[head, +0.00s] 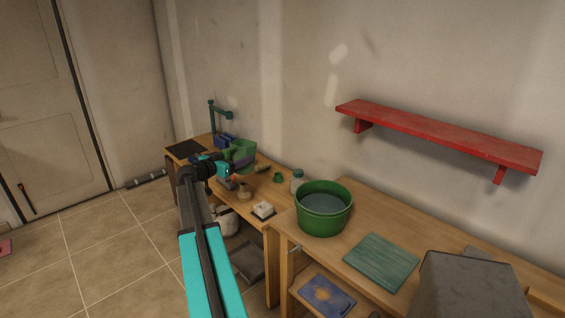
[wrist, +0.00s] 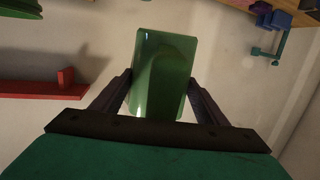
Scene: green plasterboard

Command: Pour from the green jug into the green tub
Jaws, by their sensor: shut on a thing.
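The green jug (head: 242,149) is in the head view above the far, lower bench, close to the wall. My gripper (head: 236,162) is shut on it. In the wrist view the jug (wrist: 163,75) sits between the two dark fingers of my gripper (wrist: 158,92). Its contents and exact tilt cannot be told. The green tub (head: 324,222) stands upright on the nearer bench, to the right of the jug and apart from it. Its inside looks grey-blue; I cannot tell if that is liquid. A green edge at the wrist view's top left may be the tub.
A red shelf (head: 440,135) is on the wall above the nearer bench (head: 375,222). A glass jar (head: 297,181) stands beside the tub. A green board (head: 381,262) and a grey box (head: 470,288) lie to its right. A clamp-like stand (head: 213,118) is behind the jug.

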